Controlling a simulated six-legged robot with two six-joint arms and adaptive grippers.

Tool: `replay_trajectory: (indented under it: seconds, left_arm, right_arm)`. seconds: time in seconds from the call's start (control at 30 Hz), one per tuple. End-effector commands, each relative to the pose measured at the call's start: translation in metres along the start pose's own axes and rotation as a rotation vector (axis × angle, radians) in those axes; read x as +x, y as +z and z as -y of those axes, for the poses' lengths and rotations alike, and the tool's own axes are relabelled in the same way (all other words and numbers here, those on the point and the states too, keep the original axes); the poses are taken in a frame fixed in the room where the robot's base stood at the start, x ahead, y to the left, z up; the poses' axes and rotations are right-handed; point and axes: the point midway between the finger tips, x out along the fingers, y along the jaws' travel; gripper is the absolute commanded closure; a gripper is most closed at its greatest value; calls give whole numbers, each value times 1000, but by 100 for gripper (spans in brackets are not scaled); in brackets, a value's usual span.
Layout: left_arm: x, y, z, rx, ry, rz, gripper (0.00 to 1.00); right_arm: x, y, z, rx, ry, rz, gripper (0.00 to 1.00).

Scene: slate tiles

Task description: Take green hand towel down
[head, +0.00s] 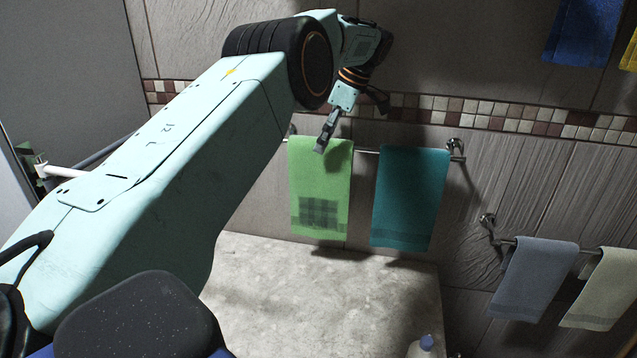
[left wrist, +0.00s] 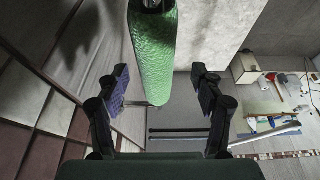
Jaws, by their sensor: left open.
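The green hand towel (head: 320,190) hangs over a wall rail, with a darker checked patch near its lower edge. My left gripper (head: 321,146) is at the towel's upper part in the head view, in front of it. In the left wrist view the green towel (left wrist: 154,60) hangs edge-on between and beyond the two open fingers (left wrist: 160,82). The fingers are apart on either side of it; I cannot tell whether either touches the cloth. My right gripper is not in view.
A teal towel (head: 410,198) hangs on the same rail (head: 366,150), just right of the green one. Blue-grey (head: 533,280) and pale (head: 603,288) towels hang lower right. A stone-like surface (head: 300,285) lies below, with a bottle (head: 425,346) near its front.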

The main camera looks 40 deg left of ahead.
Motion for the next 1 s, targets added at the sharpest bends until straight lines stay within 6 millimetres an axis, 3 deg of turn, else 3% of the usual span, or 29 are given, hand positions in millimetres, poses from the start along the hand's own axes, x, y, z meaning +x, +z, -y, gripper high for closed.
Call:
replay_trajectory:
  seconds: [0.4,1.0]
  left_arm:
    - [43,-1,-1,1,-2,-1,33]
    - [46,0,-1,2,-3,-1,33]
  right_arm:
    - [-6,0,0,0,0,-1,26]
    - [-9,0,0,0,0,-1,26]
